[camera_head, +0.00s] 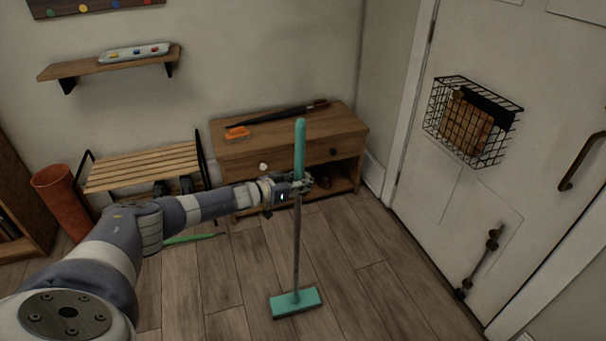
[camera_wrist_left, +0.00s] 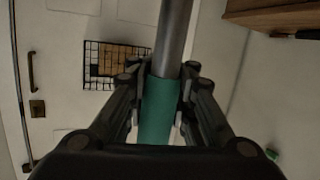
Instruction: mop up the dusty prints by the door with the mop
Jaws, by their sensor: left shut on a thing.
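In the left wrist view the fingers (camera_wrist_left: 160,105) close on both sides of the green part of the mop (camera_wrist_left: 158,112), with the grey pole beyond. The white door (camera_head: 480,190) is at the right. I cannot make out dusty prints on the floor. My right gripper is not in view.
A wooden cabinet (camera_head: 225,160) with an orange item (camera_head: 237,132) and a dark long item (camera_head: 285,113) on top stands behind the mop. A slatted bench (camera_head: 140,168) and an orange-brown bin (camera_head: 62,200) are at left. A wire basket (camera_head: 440,130) hangs on the door. Floor near the door is clear.

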